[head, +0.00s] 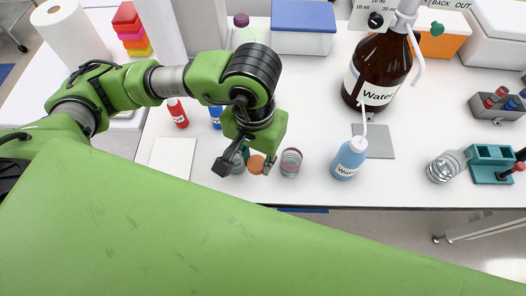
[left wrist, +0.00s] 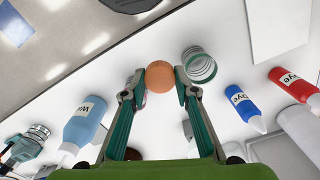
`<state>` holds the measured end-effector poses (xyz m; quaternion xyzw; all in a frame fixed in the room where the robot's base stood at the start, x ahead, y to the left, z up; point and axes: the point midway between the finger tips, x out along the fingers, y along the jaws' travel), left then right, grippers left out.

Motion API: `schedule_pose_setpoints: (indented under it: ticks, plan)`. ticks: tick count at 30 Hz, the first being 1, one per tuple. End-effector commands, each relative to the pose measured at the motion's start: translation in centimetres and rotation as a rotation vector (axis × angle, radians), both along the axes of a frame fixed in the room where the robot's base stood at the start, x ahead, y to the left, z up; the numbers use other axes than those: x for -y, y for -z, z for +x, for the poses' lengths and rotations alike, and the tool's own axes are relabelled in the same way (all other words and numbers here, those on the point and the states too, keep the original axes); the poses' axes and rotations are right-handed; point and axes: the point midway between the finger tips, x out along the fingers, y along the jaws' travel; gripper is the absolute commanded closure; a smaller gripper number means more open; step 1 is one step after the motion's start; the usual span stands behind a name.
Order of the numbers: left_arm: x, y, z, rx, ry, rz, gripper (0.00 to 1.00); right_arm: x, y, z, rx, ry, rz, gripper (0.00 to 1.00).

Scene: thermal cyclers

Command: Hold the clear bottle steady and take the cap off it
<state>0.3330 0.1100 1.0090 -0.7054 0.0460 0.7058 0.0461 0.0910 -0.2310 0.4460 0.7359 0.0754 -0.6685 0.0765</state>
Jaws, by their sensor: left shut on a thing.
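My left gripper (head: 248,166) is shut on a round orange cap (head: 257,164) near the table's front edge. In the left wrist view both fingertips (left wrist: 160,84) press on the sides of the orange cap (left wrist: 159,75). What is under the cap is hidden, so I cannot tell whether it sits on a bottle. A clear ribbed vessel with a teal rim (left wrist: 200,65) stands close beside the right finger in the wrist view. A clear vessel with a reddish tint (head: 290,161) stands just right of the gripper in the head view. My right gripper is not in view.
A blue water wash bottle (head: 349,159) and a large brown bottle (head: 378,71) stand to the right. A clear glass vessel (head: 445,167) and a teal rack (head: 491,164) are farther right. Red (head: 178,113) and blue (head: 215,117) dye bottles stand behind on the left.

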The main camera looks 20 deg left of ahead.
Motion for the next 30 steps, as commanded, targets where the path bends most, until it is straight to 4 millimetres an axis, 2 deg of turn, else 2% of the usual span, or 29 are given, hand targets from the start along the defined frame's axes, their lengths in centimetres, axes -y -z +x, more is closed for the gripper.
schedule_pose_setpoints:
  ticks: [1,6,10,16,21,24,30]
  plan:
    - [-0.2,0.1,1.2,-0.005,-0.008,0.004,0.98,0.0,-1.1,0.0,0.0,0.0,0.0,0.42]
    - [-0.4,3.5,3.8,-0.006,-0.004,0.002,0.98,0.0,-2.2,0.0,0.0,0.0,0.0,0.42]
    - [-0.5,5.2,5.2,-0.003,-0.001,0.0,0.98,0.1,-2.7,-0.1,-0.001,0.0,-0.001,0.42]
    - [-0.6,6.4,6.2,-0.001,-0.001,0.0,0.98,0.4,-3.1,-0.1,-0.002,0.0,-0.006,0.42]
    - [-0.6,8.4,6.1,-0.005,0.0,0.001,0.98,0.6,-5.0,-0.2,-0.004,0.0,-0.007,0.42]
    - [-0.6,9.3,6.2,-0.002,0.0,0.0,0.98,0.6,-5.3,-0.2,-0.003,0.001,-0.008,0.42]
    - [-0.6,9.7,6.3,0.001,0.002,0.0,0.98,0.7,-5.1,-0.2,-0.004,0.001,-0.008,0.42]
